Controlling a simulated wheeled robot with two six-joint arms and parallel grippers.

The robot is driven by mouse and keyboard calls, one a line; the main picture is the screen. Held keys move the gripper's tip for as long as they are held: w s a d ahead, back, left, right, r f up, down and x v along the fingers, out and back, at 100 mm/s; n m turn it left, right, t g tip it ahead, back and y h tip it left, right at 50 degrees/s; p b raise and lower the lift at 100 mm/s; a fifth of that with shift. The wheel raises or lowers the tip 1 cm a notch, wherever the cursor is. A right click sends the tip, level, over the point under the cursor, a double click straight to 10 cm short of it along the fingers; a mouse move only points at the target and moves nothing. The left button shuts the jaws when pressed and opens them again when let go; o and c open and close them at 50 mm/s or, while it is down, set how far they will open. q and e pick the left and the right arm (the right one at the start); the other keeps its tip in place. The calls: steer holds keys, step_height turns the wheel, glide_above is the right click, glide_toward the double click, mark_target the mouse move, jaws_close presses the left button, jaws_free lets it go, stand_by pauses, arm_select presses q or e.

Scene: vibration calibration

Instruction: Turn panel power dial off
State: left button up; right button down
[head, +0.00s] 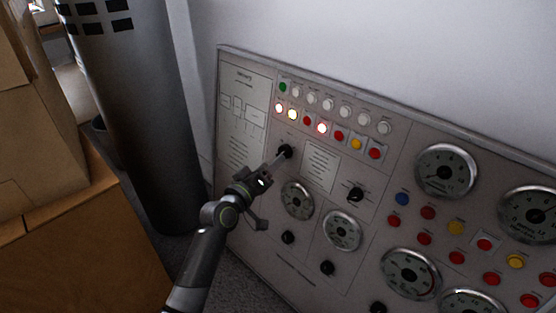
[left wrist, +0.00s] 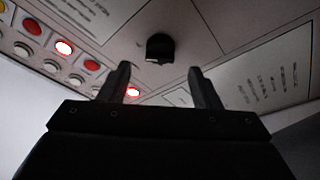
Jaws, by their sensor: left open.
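The control panel (head: 330,110) is a grey board leaning at the wall. A black dial (head: 286,150) sits below its rows of lamps, and it also shows in the left wrist view (left wrist: 160,48). My left gripper (head: 278,162) is at this dial. In the left wrist view the left gripper (left wrist: 160,82) is open, its two fingers apart, with the dial ahead and between them. I cannot tell whether a finger touches the dial. A second black dial (head: 356,194) is to the right. The labels are too small to read. My right gripper is not in view.
Several lamps and buttons, some lit, line the panel's top. Round gauges (head: 297,200) and smaller black knobs (head: 288,237) lie below the dial. A dark cylinder (head: 135,110) and cardboard boxes (head: 80,240) stand at the left, near my left arm.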

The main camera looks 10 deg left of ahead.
mark_target(283, 152)
arm_select(q)
steer(key=x, duration=0.4)
steer(key=shift+w+d+b, duration=0.1)
steer(key=shift+w+b, duration=0.25)
steer(key=shift+b, duration=0.05)
steer(key=c, duration=1)
